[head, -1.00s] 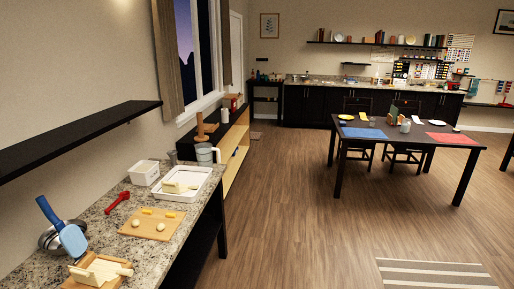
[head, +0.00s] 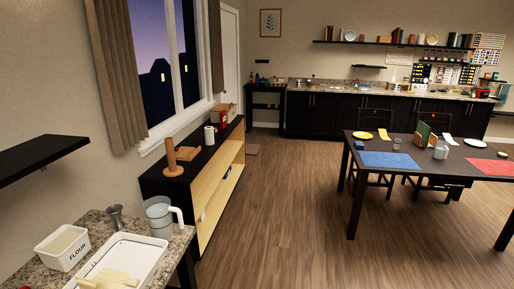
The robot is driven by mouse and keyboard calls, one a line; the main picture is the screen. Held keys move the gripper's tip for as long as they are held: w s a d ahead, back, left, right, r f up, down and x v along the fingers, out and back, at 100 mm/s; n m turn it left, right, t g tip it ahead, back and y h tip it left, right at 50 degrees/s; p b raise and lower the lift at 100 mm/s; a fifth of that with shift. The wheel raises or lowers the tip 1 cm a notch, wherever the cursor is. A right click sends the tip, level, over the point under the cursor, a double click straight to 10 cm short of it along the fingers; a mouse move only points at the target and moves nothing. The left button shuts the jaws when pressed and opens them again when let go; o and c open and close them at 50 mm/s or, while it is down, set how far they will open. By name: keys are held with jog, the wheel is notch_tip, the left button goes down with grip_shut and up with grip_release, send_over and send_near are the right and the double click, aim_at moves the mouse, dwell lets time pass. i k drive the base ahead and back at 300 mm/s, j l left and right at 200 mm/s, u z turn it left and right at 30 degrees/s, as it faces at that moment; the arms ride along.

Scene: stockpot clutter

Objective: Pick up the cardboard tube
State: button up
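No thing is plainly a cardboard tube at this size. An upright brown cylinder (head: 171,154) stands on a round brown base near the front end of the low black-topped cabinet (head: 222,143) by the window; I cannot tell if it is cardboard or wood. A short white roll or can (head: 209,136) stands further back on the same top. My gripper is not in view.
A granite counter (head: 95,224) at the lower left holds a flour box (head: 62,247), a white tray (head: 150,243) and a jug (head: 159,217). A black wall shelf (head: 40,156) juts out above. A dining table (head: 445,165) stands at right. Open floor (head: 290,220) lies between.

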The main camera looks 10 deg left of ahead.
aim_at(171, 156)
jog(key=i+u, duration=0.15)
jog(key=i, duration=0.55)
jog(key=i+l+u, duration=0.1)
jog(key=i, duration=0.6)
jog(key=i+l+u, duration=0.15)
jog(key=i, duration=0.55)
jog(key=i+j+u, duration=0.15)
jog(key=i+u, duration=0.2)
jog(key=i, duration=0.25)
jog(key=i+u, duration=0.3)
jog(key=i, duration=0.25)
jog(key=i+l+u, duration=0.1)
jog(key=i+u, duration=0.25)
jog(key=i, duration=0.25)
jog(key=i+l+u, duration=0.35)
jog(key=i, duration=0.2)
jog(key=i+j, duration=0.05)
